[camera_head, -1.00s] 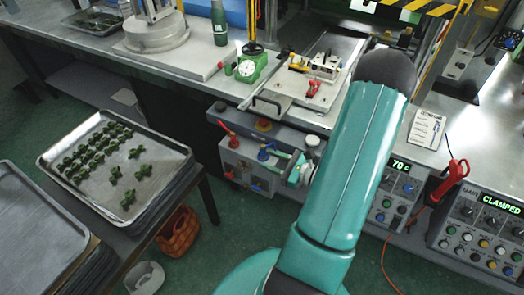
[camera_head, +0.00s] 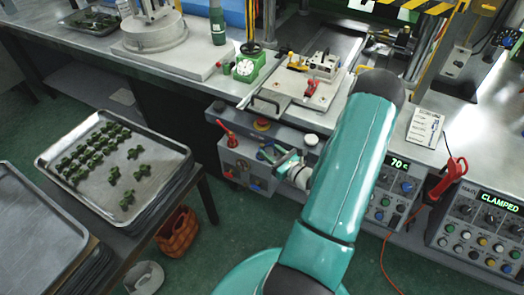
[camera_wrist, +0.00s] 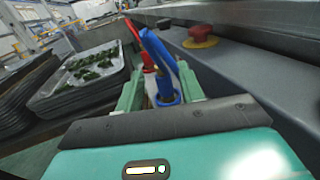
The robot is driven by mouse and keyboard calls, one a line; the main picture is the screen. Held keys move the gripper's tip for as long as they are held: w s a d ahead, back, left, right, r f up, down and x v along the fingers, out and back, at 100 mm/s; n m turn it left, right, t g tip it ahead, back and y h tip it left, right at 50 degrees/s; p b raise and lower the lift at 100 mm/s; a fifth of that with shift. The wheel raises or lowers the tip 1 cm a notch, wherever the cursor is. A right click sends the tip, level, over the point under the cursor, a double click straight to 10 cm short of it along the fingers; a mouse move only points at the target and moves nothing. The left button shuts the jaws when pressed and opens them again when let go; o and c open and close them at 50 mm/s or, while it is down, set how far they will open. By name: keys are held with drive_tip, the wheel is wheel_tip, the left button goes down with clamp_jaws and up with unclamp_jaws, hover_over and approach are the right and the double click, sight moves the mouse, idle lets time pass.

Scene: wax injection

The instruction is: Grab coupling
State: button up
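A blue coupling with a lever (camera_wrist: 160,55) stands between my gripper's two green fingers in the wrist view. My gripper (camera_wrist: 163,88) is open, with a gap showing on the left of the blue part; on the right the gap is small. In the head view my gripper (camera_head: 277,157) is at the front of the grey valve box (camera_head: 236,160), and its fingers hide most of the blue coupling. A red lever (camera_head: 226,133) stands on the same box, left of my gripper; it shows behind the blue one in the wrist view.
A red emergency button (camera_head: 262,125) is on the ledge above the box. A tray (camera_head: 165,152) of green pieces stands at left, with an orange basket (camera_head: 178,232) below. Control panels (camera_head: 482,232) and a red-handled tool (camera_head: 449,178) are at right.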

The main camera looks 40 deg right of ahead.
sight(262, 144)
drive_tip(key=w, duration=0.4)
drive_tip(key=shift+w+f, duration=0.1)
drive_tip(key=shift+w, duration=0.25)
drive_tip(key=shift+a, duration=0.1)
clamp_jaws()
